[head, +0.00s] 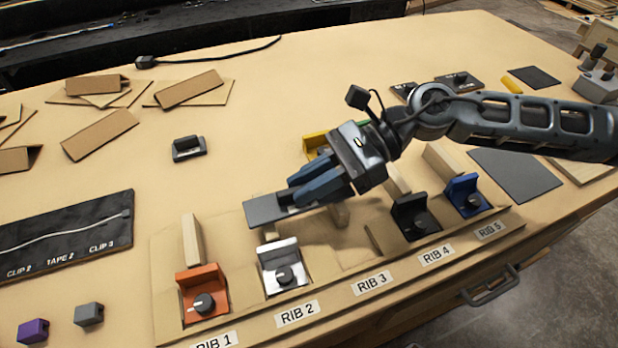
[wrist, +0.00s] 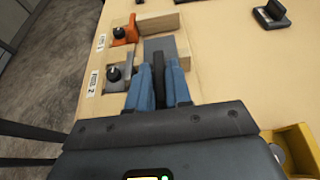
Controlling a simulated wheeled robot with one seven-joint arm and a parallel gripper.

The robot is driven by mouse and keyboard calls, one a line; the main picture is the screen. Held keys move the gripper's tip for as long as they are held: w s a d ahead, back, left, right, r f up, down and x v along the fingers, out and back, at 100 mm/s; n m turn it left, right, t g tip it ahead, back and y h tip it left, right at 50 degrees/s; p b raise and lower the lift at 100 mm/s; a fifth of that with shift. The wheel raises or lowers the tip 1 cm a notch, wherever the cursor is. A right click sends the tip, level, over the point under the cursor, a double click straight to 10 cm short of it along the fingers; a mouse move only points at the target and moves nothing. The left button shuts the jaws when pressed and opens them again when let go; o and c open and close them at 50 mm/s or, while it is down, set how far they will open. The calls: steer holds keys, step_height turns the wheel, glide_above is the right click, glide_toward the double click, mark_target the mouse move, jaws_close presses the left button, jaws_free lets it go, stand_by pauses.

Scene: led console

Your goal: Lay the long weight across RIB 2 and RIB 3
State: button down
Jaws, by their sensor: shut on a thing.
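My gripper (head: 302,192) is shut on the long weight (head: 262,210), a flat dark grey plate whose left end sticks out past the blue fingers. In the wrist view, my gripper (wrist: 160,85) grips a dark upright part on the plate (wrist: 156,45). The weight is above the wooden strip of RIB 2, behind the silver clamp (head: 284,267); I cannot tell whether it touches. The RIB 2 label (head: 297,313) and RIB 3 label (head: 372,283) are on the front edge.
RIB 1 has an orange clamp (head: 202,292), RIB 4 a black clamp (head: 414,217) and RIB 5 a blue clamp (head: 466,196). A yellow block (head: 314,144) is behind my gripper. A small black block (head: 188,149) stands alone on the open tabletop. Cardboard pieces (head: 100,134) lie farther left.

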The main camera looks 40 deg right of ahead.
steer(key=c, duration=1)
jaws_free()
steer(key=shift+c, duration=0.2)
steer(key=shift+r, duration=0.55)
steer(key=b+v, duration=0.2)
steer(key=v, duration=1)
steer(key=shift+r, duration=0.1)
